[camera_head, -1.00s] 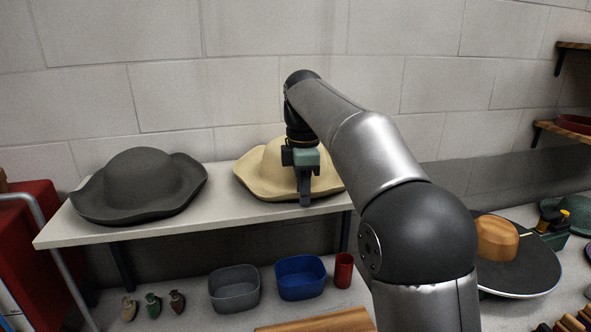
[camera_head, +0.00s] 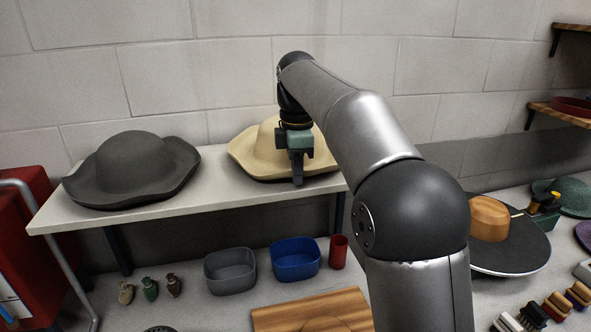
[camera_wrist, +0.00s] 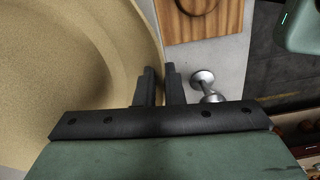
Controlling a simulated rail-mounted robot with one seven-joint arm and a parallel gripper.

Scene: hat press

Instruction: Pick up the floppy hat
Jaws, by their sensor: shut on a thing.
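The tan floppy hat (camera_head: 255,150), with a rounded crown and wavy brim, is at the right end of the white shelf (camera_head: 215,188). It also fills the left of the wrist view (camera_wrist: 60,70). My gripper (camera_head: 297,180) is at the front of its brim, and the arm hides the hat's right part. In the wrist view, the two dark fingers of my gripper (camera_wrist: 160,72) are shut on the brim edge, one on each side. I cannot tell whether the hat is clear of the shelf. A dark grey floppy hat (camera_head: 135,165) lies on the shelf's left half.
Below the shelf stand a grey bin (camera_head: 230,272), a blue bin (camera_head: 296,260), a red cup (camera_head: 339,252) and a wooden board (camera_head: 300,308). A black flat hat form with a wooden block (camera_head: 489,218) is at the right. A red cabinet (camera_head: 25,255) stands at left.

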